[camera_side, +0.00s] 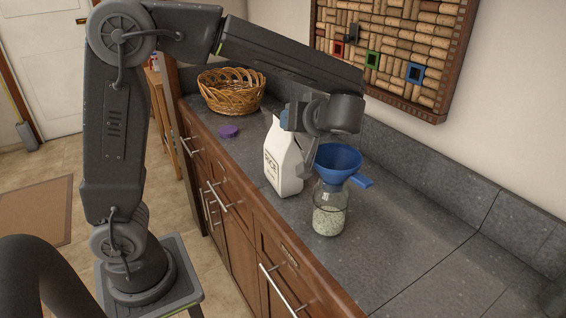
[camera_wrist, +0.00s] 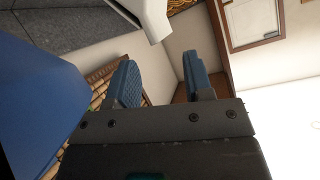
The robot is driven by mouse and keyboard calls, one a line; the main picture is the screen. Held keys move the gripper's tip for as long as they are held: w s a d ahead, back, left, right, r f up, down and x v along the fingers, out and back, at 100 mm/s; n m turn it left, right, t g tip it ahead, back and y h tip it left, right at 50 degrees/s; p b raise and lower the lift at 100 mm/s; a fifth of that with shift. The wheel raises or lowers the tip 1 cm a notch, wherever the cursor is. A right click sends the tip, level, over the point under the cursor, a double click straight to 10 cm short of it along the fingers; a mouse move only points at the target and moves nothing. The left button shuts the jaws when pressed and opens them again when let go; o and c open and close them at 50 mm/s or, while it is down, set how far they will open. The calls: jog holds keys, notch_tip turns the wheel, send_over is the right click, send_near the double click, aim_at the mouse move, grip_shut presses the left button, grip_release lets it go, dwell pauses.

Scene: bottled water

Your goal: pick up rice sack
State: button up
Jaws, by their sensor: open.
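The rice sack (camera_side: 283,160) is a white upright container with a dark printed label, standing on the grey counter in the side view. Its upper part is partly hidden by my gripper (camera_side: 294,121), which is at its top right. In the wrist view, a white piece that looks like the sack (camera_wrist: 151,16) shows at the top, beyond the fingertips. My gripper (camera_wrist: 157,62) has its two blue-padded fingers apart, with nothing between them. Whether a finger touches the sack cannot be told.
A glass jar (camera_side: 329,218) holding pale grains stands right of the sack, with a blue funnel (camera_side: 338,158) at its top. The funnel appears close at left in the wrist view (camera_wrist: 35,100). A wicker basket (camera_side: 231,94) and purple lid (camera_side: 228,132) are behind. The counter's right is clear.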

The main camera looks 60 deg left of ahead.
send_over(282, 153)
jog(key=w+a, duration=0.2)
jog(key=w, duration=0.1)
jog(key=shift+s+a+f, duration=0.15)
jog(key=shift+f, duration=1.35)
jog(key=shift+c, duration=0.3)
grip_shut()
jog(key=shift+s+f, duration=0.1)
jog(key=shift+f, duration=0.05)
